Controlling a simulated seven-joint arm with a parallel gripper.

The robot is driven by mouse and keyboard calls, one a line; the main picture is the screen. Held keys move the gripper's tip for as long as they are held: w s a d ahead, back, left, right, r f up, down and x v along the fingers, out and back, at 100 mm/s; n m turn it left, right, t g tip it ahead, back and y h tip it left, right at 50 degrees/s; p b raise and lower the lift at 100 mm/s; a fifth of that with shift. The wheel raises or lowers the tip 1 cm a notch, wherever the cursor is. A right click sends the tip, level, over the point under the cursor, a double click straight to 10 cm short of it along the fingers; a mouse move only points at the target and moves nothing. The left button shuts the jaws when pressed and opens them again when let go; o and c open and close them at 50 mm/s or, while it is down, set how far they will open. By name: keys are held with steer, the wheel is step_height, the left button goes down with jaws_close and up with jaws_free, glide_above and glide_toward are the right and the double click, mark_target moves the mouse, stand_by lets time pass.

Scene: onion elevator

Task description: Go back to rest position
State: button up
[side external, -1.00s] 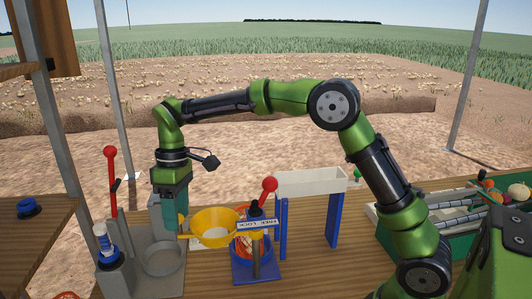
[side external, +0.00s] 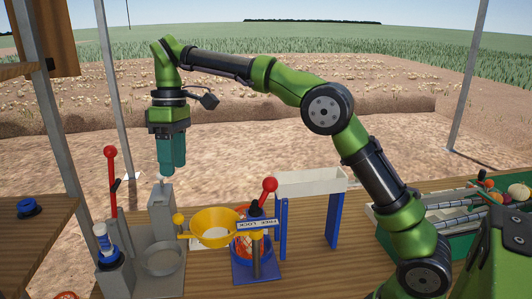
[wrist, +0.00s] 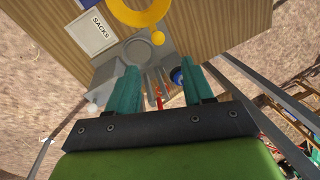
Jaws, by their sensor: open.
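My gripper (side external: 168,172) hangs pointing down above the grey stand at the left of the wooden bench, clear of everything below it. In the wrist view, its two teal fingers (wrist: 162,88) are spread apart with nothing held between them. My green and black arm reaches across from the lower right, with its wrist raised over the bench.
Below the gripper are the grey stand (side external: 161,213) with a round dish (side external: 161,259) and a red-knobbed lever (side external: 111,165). A yellow funnel (side external: 213,228), a blue press (side external: 256,272) and a white trough (side external: 312,182) stand to the right. A green crate (side external: 459,240) holds vegetables.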

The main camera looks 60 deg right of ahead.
steer(key=shift+r, duration=0.25)
steer(key=s+d+r+t, duration=0.1)
steer(key=s+r+t, duration=0.3)
steer(key=s, duration=0.5)
steer(key=s+d+f+m+t, duration=0.2)
steer(key=s+d+f+m, duration=0.2)
steer(key=s, duration=0.3)
steer(key=s+d+f+m+t, duration=0.2)
steer(key=s+d+f+m, duration=0.1)
steer(key=s+f+m, duration=0.3)
steer(key=shift+s+d, duration=0.4)
steer(key=shift+s, duration=0.45)
